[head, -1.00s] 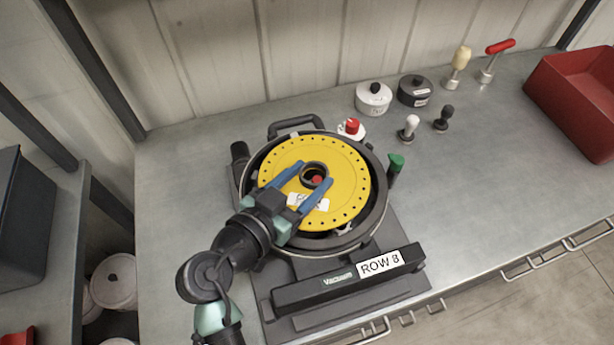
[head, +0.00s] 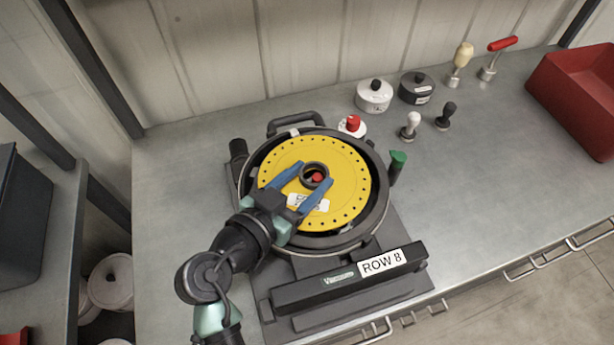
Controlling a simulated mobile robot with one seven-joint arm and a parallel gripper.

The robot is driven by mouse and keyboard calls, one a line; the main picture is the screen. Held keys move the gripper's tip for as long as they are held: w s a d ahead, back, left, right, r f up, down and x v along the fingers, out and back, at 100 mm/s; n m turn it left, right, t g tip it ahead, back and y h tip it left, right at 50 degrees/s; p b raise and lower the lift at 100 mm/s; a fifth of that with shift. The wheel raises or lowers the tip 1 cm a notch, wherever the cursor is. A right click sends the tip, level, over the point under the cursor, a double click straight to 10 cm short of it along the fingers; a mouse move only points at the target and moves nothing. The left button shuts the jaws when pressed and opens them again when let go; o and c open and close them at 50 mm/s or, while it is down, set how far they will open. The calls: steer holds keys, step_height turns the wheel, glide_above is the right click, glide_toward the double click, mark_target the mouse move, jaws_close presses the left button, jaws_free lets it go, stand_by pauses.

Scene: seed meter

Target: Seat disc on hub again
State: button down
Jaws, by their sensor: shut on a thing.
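The yellow disc (head: 340,165), with a ring of small holes and a white label, lies inside the round dark housing of the seed meter (head: 378,215). My gripper (head: 314,180) reaches in from the lower left, its blue fingers on either side of the dark collar (head: 316,168) at the disc's centre and shut on it. A red spot, likely the hub (head: 317,177), shows through the collar's opening. The disc looks about level with the housing rim. I cannot tell whether it rests fully on the hub.
A green-topped knob (head: 397,160) stands at the housing's right, and a red-knobbed white part (head: 352,126) behind it. Round canisters (head: 374,96), small stampers (head: 410,125) and handled tools (head: 460,62) stand at the back. A red bin (head: 575,95) is at right. The bench between is clear.

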mark_target(298, 200)
steer(key=shift+s+f+b, duration=0.1)
steer(key=shift+f+b, duration=1.4)
steer(key=shift+b, duration=0.3)
stand_by(1.4)
steer(key=shift+n, duration=0.3)
